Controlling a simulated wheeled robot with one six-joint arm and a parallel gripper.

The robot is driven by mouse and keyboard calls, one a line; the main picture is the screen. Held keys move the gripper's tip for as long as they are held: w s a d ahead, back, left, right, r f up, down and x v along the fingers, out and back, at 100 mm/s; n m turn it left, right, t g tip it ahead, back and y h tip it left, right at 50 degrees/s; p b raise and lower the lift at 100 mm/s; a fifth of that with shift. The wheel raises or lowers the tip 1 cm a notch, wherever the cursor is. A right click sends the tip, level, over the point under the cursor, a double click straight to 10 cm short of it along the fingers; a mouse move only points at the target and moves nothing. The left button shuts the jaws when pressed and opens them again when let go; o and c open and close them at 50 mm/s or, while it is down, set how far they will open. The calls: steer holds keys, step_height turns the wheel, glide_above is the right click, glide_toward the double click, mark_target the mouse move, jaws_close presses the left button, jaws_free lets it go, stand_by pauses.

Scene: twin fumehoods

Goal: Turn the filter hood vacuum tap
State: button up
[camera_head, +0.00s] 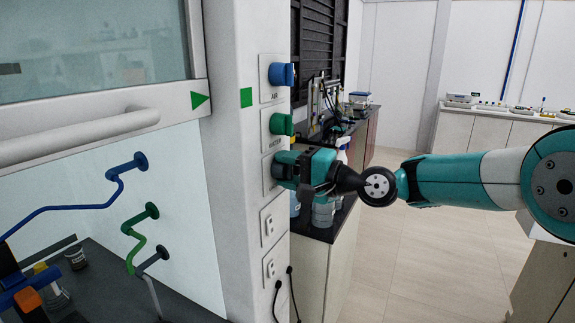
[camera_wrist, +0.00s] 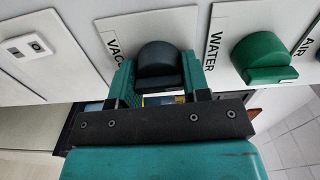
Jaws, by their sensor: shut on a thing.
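The vacuum tap is a dark grey knob (camera_wrist: 158,62) beside a label reading VACU in the wrist view, where the picture is turned over. My gripper (camera_wrist: 160,88) has a teal finger on each side of this knob and is shut on it. In the head view my gripper (camera_head: 287,170) reaches the hood post (camera_head: 245,190) from the right, below the green WATER tap (camera_head: 281,124). It hides most of the vacuum tap there. The WATER tap also shows in the wrist view (camera_wrist: 262,57), right of the vacuum tap.
The blue AIR tap (camera_head: 282,74) is at the top of the post. The hood sash (camera_head: 100,125) is at left. A side bench (camera_head: 325,228) with bottles stands behind my gripper. Open floor lies at right.

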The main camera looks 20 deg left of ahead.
steer(key=shift+m, duration=0.5)
steer(key=o, duration=0.9)
steer(key=shift+d, duration=0.15)
steer(key=shift+d+f, duration=0.1)
steer(key=shift+d, duration=0.2)
steer(key=d+b, duration=0.2)
steer(key=d, duration=0.3)
steer(key=s+d+b, duration=0.1)
steer(key=d+b, duration=0.2)
steer(key=d, duration=0.3)
steer(key=d+b, duration=0.2)
steer(key=d, duration=0.3)
steer(key=shift+s+d, duration=0.15)
steer(key=shift+d, duration=0.15)
steer(key=shift+s, duration=0.1)
